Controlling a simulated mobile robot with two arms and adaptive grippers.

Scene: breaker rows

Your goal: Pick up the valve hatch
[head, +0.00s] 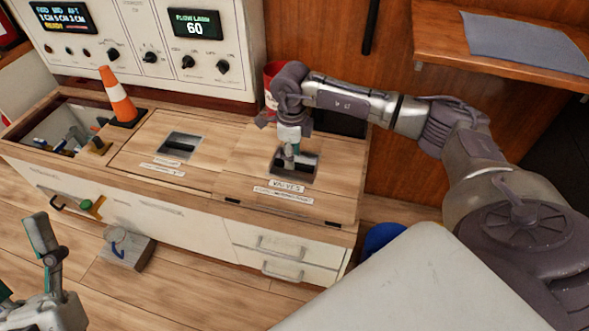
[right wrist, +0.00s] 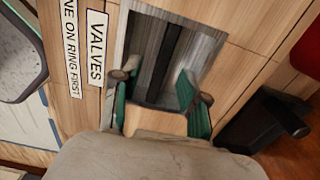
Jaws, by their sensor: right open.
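The valve hatch (head: 240,167) is a wooden panel in the bench top, lying flat and closed, with a "VALVES" label (head: 286,186) at its front. A grey recess (head: 311,175) with a dark bar is set into it. My right gripper (head: 291,163) points down at this recess. My left gripper (head: 25,262) is at the lower left, fingers apart, empty and away from the bench.
A second hatch (head: 135,150) with its own recess lies to the left. Beyond it is an open compartment (head: 50,120) holding tools. An orange cone (head: 119,98) stands behind. A red container (head: 270,82) is behind my right gripper. A grey block (head: 125,250) sits on the floor.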

